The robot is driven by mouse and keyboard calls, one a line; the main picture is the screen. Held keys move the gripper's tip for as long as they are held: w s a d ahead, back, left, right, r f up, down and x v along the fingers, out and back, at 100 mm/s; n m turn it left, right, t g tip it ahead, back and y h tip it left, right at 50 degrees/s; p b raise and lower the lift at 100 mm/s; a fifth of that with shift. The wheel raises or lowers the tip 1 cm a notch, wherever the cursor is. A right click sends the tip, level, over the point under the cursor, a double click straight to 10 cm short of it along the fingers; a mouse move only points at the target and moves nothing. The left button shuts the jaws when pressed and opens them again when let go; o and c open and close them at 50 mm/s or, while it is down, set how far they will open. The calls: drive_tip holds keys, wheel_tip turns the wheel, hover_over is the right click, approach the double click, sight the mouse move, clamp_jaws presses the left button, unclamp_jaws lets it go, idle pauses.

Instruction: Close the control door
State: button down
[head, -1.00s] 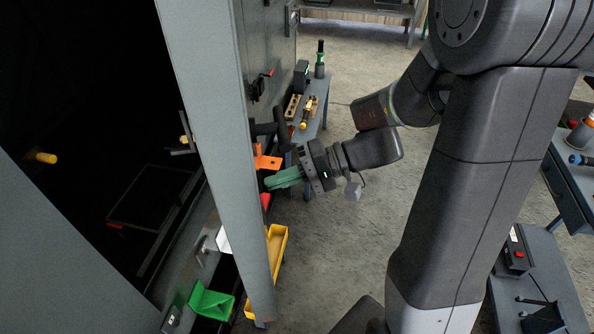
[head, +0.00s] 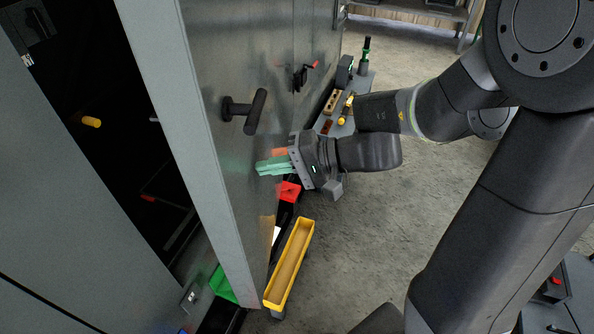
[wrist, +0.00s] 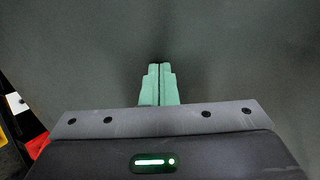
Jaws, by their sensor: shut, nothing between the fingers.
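The control door (head: 225,130) is a tall grey metal panel standing partly open, with a dark T-shaped handle (head: 255,112) on its face. The dark enclosure opening (head: 110,150) shows to its left. My gripper (head: 260,168) has green fingers, shut and empty, with the tips at the door face below the handle. In the wrist view the closed fingers (wrist: 158,70) point at the plain grey door surface (wrist: 230,50). Whether the tips touch or stand just short of the door, I cannot tell.
A yellow bin (head: 290,265), a red bin (head: 290,192) and a green bin (head: 222,285) sit low by the door's bottom edge. A small side table (head: 362,82) with tools stands behind.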

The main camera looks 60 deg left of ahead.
drive_tip(key=s+a+r+m+t+y+b, duration=0.1)
drive_tip(key=s+a+b, duration=0.3)
drive_tip(key=s+a, duration=1.1)
drive_tip(key=shift+a+m+y, duration=0.35)
drive_tip(key=shift+m+y, duration=0.15)
drive_tip(key=shift+y, duration=0.1)
drive_tip(key=shift+s+r, duration=0.1)
drive_tip(key=shift+d+b, duration=0.15)
drive_tip(key=shift+b, duration=0.15)
drive_tip(key=b+v, duration=0.2)
drive_tip(key=v, duration=1.2)
drive_tip(key=shift+t, duration=0.3)
drive_tip(key=p+x, duration=0.1)
drive_tip(key=x, duration=1.2)
drive_tip(key=shift+s+p, duration=0.15)
drive_tip(key=shift+p, duration=0.2)
